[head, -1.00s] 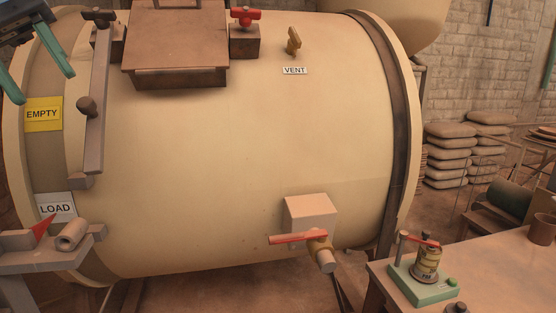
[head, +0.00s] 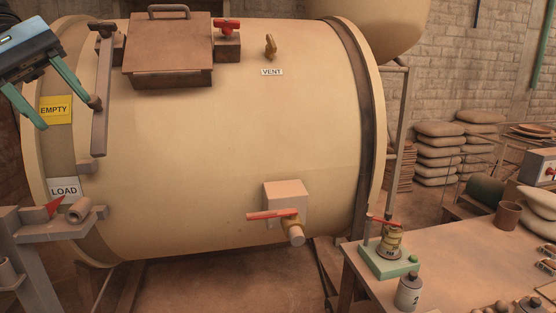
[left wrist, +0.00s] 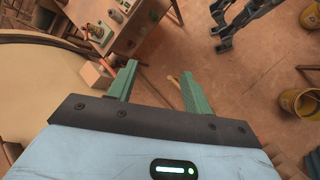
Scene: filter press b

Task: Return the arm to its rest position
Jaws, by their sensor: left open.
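My left gripper (head: 68,115) is at the upper left of the head view, in front of the left end of the big cream drum (head: 240,130). Its two green fingers are apart with nothing between them. In the left wrist view the open fingers (left wrist: 157,72) point out over the brown floor, with the drum at the left. One fingertip overlaps the drum's upright lever (head: 100,125) in the head view; I cannot tell whether they touch.
A yellow EMPTY label (head: 56,110) and a white LOAD label (head: 64,189) are on the drum's left end. A red-handled valve (head: 273,215) juts from its front. A workbench (head: 370,285) with a green-based device (head: 390,262) stands at the right. Yellow buckets (left wrist: 298,103) stand on the floor.

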